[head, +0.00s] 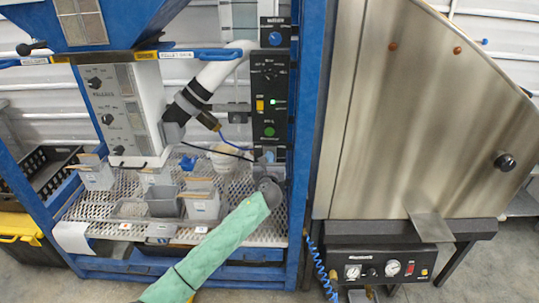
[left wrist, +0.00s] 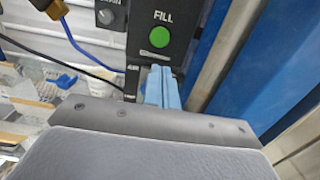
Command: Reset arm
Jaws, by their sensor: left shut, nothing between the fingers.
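My left arm, in a green sleeve, reaches up to the black control panel (head: 270,95) on the blue frame. My left gripper (head: 267,158) is at the panel's lower end, just below the round green button (head: 269,132). In the left wrist view the blue fingers (left wrist: 162,85) are together and empty, below the green FILL button (left wrist: 158,37). They overlap the panel's lower part in that view; I cannot tell whether they touch it. My right gripper is not in view.
A perforated shelf (head: 240,225) left of my arm holds several grey and white bins, including a grey bin (head: 164,203). A white hose (head: 222,66) with a black nozzle hangs above it. A steel cabinet (head: 400,110) stands at the right. The blue upright (head: 305,100) is close beside the panel.

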